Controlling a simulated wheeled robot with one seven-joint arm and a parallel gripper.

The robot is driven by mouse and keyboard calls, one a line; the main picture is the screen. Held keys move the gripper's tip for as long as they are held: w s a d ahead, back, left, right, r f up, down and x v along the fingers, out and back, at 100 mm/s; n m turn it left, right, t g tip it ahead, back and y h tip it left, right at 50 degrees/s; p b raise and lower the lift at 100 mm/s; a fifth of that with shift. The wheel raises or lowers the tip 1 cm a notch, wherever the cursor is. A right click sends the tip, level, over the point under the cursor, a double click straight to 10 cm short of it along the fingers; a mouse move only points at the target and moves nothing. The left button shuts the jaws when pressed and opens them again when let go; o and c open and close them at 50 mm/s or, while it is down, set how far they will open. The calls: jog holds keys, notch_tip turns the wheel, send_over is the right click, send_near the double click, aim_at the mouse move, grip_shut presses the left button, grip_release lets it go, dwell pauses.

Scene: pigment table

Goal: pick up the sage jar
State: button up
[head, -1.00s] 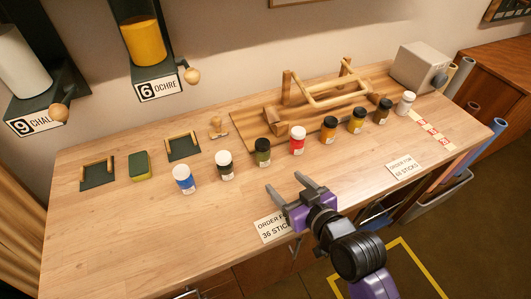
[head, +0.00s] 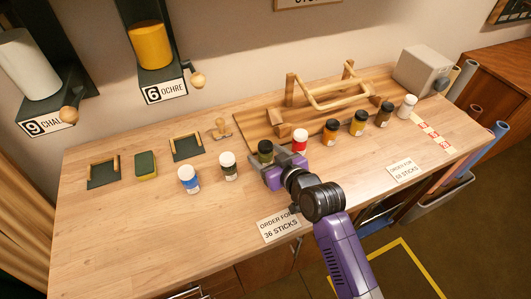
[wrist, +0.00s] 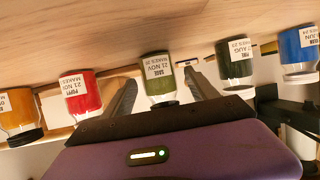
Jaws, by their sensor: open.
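The sage jar (head: 265,149) is a small olive-green jar with a black lid, upright in the row on the table. In the wrist view my gripper (wrist: 160,76) is open, with one finger on each side of the jar. I cannot tell whether either finger touches it.
The red poppy jar (head: 300,140) stands close on the right, the dark green pine jar (head: 228,167) on the left. A blue jar (head: 188,180) and several others continue the row. A wooden rack (head: 330,97) stands behind. The front left of the table is clear.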

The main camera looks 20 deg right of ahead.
jog(key=shift+w+f, duration=0.1)
jog(key=shift+w, duration=0.15)
jog(key=shift+c, duration=0.5)
grip_shut()
